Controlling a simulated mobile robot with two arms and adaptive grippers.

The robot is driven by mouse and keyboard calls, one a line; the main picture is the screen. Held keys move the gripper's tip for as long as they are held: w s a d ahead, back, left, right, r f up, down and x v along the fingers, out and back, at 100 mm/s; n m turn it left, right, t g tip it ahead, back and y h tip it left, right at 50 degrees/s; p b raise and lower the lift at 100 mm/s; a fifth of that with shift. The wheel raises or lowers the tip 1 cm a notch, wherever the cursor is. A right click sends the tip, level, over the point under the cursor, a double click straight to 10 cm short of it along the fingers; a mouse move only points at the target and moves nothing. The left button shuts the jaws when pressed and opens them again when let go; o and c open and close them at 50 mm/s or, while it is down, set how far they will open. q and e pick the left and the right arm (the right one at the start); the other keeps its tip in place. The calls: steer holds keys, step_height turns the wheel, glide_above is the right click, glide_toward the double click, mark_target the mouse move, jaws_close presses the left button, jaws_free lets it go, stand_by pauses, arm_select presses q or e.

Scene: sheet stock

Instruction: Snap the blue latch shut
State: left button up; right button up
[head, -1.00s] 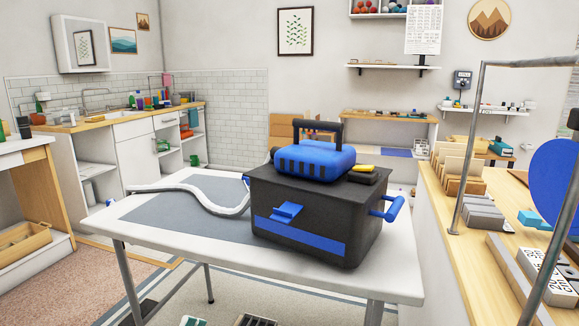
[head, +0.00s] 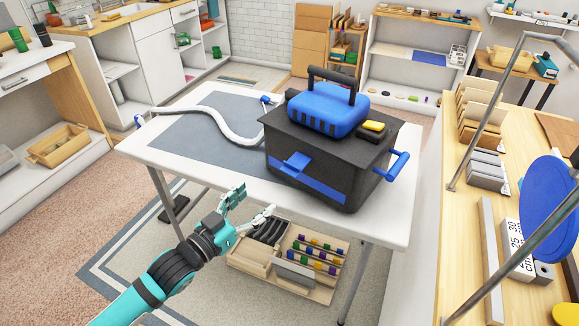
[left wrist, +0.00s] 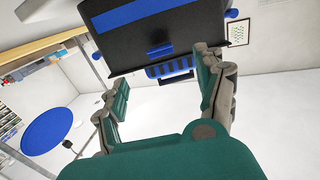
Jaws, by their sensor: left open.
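A black box (head: 343,190) with a blue front stripe stands on the white table. Its blue latch (head: 296,162) sits at the front, sticking out from the front face near the upper edge. The latch also shows in the left wrist view (left wrist: 160,50). My left gripper (head: 254,203) is open and empty, in front of the table and lower left of the latch, apart from it. In the left wrist view its two fingers (left wrist: 164,88) are spread, with the latch between and beyond them. My right gripper is not in view.
A blue case (head: 327,112) with a black handle and a small yellow-and-black item (head: 373,127) lie on the box lid. A blue side handle (head: 398,165) juts right. A white hose (head: 222,125) lies on the table (head: 135,147). A wooden tray (head: 325,292) is below.

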mark_target(287, 173)
arm_select(q)
steer(key=p+x, duration=0.1)
steer(key=x, duration=1.2)
steer(key=shift+r, duration=0.1)
steer(key=c, duration=1.2)
steer(key=shift+o, duration=0.2)
step_height(287, 173, up, 4)
steer(key=g+y+p, duration=0.1)
steer(key=g+p, duration=0.1)
steer(key=p, duration=0.6)
steer(key=g+y+p, duration=0.2)
steer(key=p, duration=0.5)
steer(key=shift+w+g+p, duration=0.1)
steer(key=shift+g+p, duration=0.2)
steer(key=shift+p, duration=0.05)
steer(key=shift+d+g+y+p, duration=0.15)
steer(key=shift+g+y+p, duration=0.35)
steer(key=shift+p, duration=0.55)
steer(key=shift+f, duration=0.2)
